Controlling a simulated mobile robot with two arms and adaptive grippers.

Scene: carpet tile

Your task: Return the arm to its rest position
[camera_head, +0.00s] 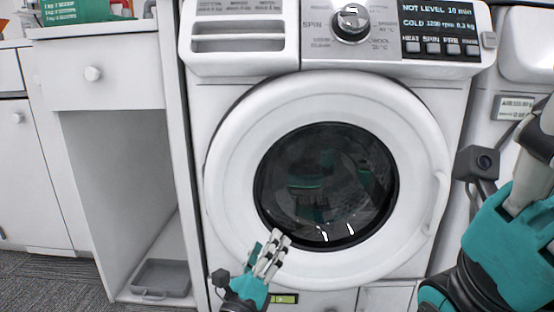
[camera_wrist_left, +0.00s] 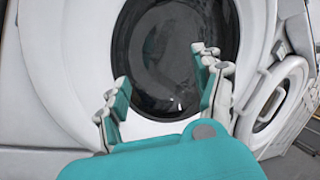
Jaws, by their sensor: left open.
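My left gripper (camera_head: 270,248) is in front of the lower left part of a white washing machine's round door (camera_head: 228,190). In the left wrist view, its two fingers (camera_wrist_left: 160,92) are spread apart with nothing between them, facing the dark door glass (camera_wrist_left: 165,50). Whether the fingers touch the door cannot be told. My right arm (camera_head: 510,235) shows at the right edge, teal and grey; its fingertips are not in view. The washer door looks closed, with its handle (camera_head: 437,203) on the right side.
A white cabinet (camera_head: 95,85) with an open lower bay stands left of the washer. A grey tray (camera_head: 160,278) lies in that bay. A green box (camera_head: 75,10) stands on top. The washer's control panel (camera_head: 345,25) is above the door. Grey carpet (camera_head: 60,285) shows at lower left.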

